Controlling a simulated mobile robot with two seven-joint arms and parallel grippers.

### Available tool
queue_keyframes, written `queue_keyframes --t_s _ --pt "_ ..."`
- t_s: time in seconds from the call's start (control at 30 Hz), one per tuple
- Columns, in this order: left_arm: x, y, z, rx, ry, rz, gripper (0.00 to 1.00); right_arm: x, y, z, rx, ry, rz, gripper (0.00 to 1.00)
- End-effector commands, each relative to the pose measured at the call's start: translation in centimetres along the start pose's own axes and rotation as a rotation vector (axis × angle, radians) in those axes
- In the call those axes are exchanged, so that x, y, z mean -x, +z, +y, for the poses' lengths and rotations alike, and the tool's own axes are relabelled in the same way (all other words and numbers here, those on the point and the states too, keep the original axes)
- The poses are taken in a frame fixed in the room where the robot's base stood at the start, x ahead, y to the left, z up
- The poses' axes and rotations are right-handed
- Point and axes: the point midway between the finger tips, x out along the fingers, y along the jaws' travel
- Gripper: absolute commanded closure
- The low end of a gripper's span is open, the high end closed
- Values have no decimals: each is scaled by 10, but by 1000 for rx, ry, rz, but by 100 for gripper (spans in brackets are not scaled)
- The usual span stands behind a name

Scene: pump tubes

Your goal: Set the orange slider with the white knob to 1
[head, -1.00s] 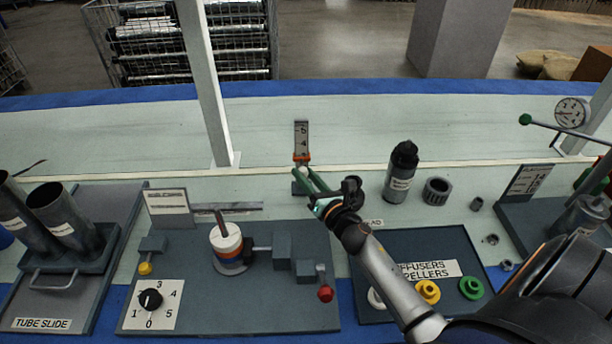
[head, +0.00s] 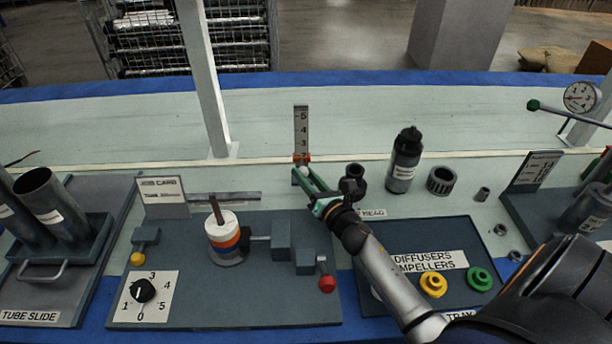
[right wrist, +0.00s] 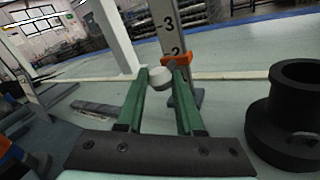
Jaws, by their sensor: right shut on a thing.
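The orange slider (head: 302,158) sits on an upright pale scale (head: 301,125) behind the benches. In the head view the marks 5, 4 and 3 show above it. In the right wrist view the orange slider (right wrist: 176,62) sits at the lower part of the 2 mark, and the scale (right wrist: 168,25) shows 3 above it. The white knob (right wrist: 160,77) sticks out towards me. My right gripper (head: 302,173) has its green fingers on both sides of the knob and is shut on it. The scale below the slider is mostly hidden. My left gripper is not in view.
A dark bottle (head: 404,160) and a grey ring (head: 440,181) stand right of the scale. A tray (head: 400,236) with yellow and green parts lies under my right arm. A panel with a dial (head: 143,290) and a red knob (head: 327,284) is at the left front.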

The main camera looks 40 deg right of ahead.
Motion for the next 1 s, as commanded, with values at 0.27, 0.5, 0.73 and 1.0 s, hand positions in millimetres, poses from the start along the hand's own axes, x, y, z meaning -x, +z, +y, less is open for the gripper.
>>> queue_keyframes --t_s 0.27,0.5,0.73,1.0 --pt "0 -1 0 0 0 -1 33 0 0 0 0 -1 2 60" --pt "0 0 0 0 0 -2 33 0 0 0 0 -1 1 34" --pt "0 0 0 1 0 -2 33 0 0 0 0 0 1 34" --pt "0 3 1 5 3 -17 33 26 -1 0 0 -2 3 34"
